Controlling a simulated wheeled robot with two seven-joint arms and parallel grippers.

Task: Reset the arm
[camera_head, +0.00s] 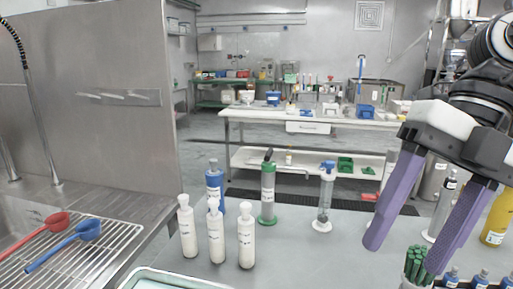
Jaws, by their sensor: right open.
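My right gripper (412,235) is in the right part of the head view, with its two purple fingers spread apart and pointing down. Nothing shows between the fingers. It hangs above the right part of the grey counter (290,262), near a cup of green sticks (416,264) that is low in the picture by the right finger. My right arm comes in from the upper right. My left gripper and arm do not show.
Several white bottles (216,236), a blue bottle (214,180), a green-based cylinder (268,192) and a clear cylinder (325,198) stand on the counter. A red ladle (40,232) and blue ladle (70,243) lie on a rack at left.

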